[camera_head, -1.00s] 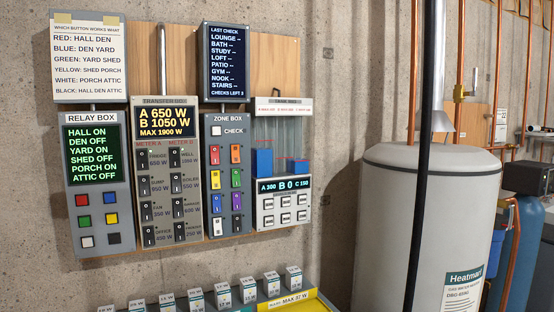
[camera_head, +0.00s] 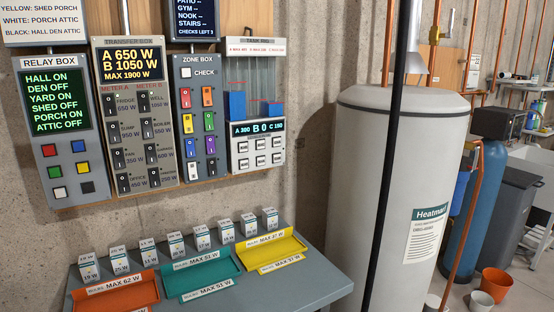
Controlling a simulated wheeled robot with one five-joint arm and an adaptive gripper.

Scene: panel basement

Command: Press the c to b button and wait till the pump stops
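The tank panel (camera_head: 235,128) is the rightmost box on the wall board. Its clear tanks show blue water (camera_head: 237,105) high at the left, none visible in the middle, and a lower level (camera_head: 274,109) at the right. Its display (camera_head: 257,128) reads A 300, B 0, and a C figure that looks like 150. Below it are two rows of small pale buttons (camera_head: 260,145). Their labels are too small to read, so I cannot tell which is c to b. My gripper is not in view.
Left of it hang the zone box (camera_head: 187,172), transfer box (camera_head: 124,80) and relay box (camera_head: 62,206). A grey table (camera_head: 310,292) below carries orange, teal and yellow trays and several small boxes. A large grey tank (camera_head: 385,180) stands at the right.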

